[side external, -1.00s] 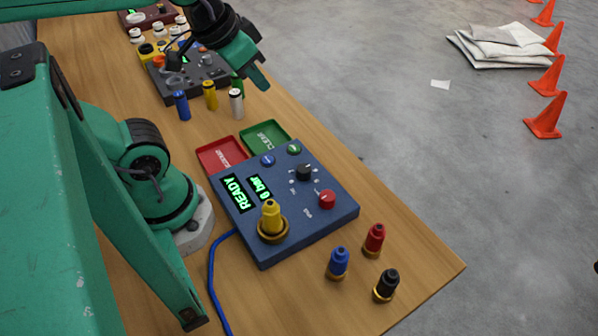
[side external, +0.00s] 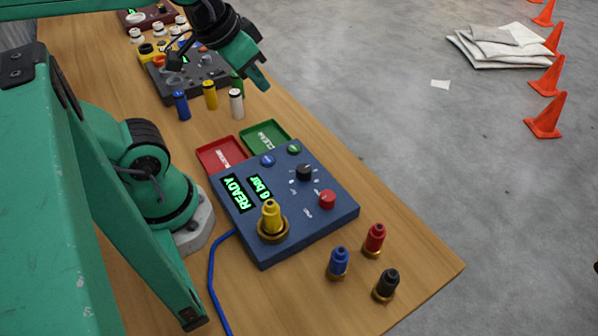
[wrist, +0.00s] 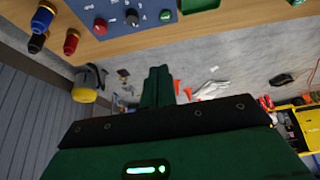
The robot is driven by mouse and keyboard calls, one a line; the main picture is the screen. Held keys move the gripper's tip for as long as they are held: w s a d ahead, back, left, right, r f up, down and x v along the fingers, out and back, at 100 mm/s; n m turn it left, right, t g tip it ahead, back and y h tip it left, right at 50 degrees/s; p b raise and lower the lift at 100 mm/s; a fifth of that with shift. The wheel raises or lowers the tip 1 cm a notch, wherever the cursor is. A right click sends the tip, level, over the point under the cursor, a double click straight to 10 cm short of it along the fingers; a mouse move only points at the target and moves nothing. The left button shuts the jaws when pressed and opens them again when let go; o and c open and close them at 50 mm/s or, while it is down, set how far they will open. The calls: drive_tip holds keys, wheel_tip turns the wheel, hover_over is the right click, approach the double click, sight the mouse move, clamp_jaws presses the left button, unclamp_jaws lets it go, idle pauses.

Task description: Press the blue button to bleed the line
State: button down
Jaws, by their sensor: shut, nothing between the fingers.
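The blue control box (side external: 325,229) sits on the wooden bench with a lit display reading READY and 6 bar. Its blue button (side external: 267,160) is near the far edge, beside a green button (side external: 294,149). A black knob (side external: 304,172), a red button (side external: 327,199) and a yellow fitting (side external: 270,217) are also on the box. My gripper (side external: 262,83) is shut and empty, in the air beyond the box and well apart from the blue button. In the wrist view, my gripper's fingers (wrist: 158,86) are together, and the box (wrist: 133,10) shows at the top.
Red (side external: 221,149) and green (side external: 282,130) trays lie behind the box. Blue (side external: 338,262), red (side external: 375,239) and black (side external: 386,284) fittings stand in front. Small cylinders (side external: 210,95) and a dark panel (side external: 195,92) are farther back. A blue cable (side external: 212,264) runs from the box.

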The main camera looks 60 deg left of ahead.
drive_tip(key=shift+f, duration=0.1)
drive_tip(key=n+g, duration=1.1)
drive_tip(key=g, duration=0.2)
hover_over(270, 158)
wheel_tip(270, 158, down, 10)
drive_tip(key=shift+h, duration=0.4)
drive_tip(key=shift+f, duration=4.25)
